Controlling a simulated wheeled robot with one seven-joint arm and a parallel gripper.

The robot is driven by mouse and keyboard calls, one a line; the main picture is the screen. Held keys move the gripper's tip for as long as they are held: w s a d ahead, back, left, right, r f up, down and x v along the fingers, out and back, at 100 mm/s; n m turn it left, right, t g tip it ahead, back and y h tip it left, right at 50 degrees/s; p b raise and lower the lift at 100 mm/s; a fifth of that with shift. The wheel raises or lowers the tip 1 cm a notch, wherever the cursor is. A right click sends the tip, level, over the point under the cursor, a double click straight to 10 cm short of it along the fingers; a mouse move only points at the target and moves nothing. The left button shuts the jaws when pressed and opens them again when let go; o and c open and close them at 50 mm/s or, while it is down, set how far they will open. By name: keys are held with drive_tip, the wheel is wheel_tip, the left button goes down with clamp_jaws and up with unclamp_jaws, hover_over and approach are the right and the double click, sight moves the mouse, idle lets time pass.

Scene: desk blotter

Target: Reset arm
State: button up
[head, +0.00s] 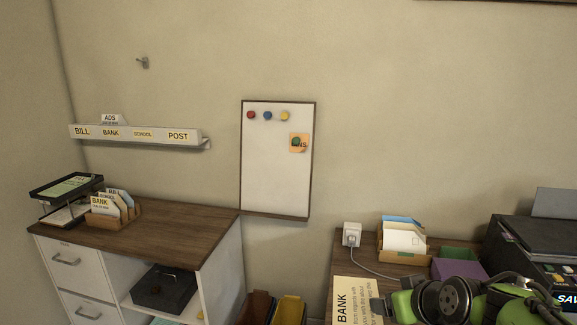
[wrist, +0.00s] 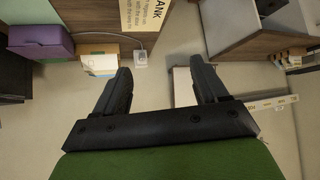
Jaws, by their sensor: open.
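My gripper (wrist: 161,88) shows in the wrist view with its two dark fingers spread apart and nothing between them. Wall and floor-level background show past the fingertips. In the head view, part of my green and black arm (head: 465,300) is at the lower right, in front of the right desk. The gripper's fingers cannot be made out there. The arm looks folded low and close to my body.
A wooden cabinet (head: 130,226) at left bears a letter tray (head: 68,186) and a card holder (head: 112,213). A whiteboard (head: 275,175) and a labelled shelf (head: 140,136) hang on the wall. A printer (head: 535,240), purple box (head: 459,271) and envelope holder (head: 403,240) stand at right.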

drive_tip(key=s+a+m+g+h, duration=0.15)
drive_tip(key=s+a, duration=0.25)
drive_tip(key=s, duration=0.7)
drive_tip(key=s+a+g, duration=0.2)
drive_tip(key=s+a, duration=0.2)
drive_tip(key=s, duration=0.8)
wheel_tip(320, 180, up, 15)
drive_tip(key=p, duration=1.5)
drive_tip(key=shift+w+d+r, duration=0.15)
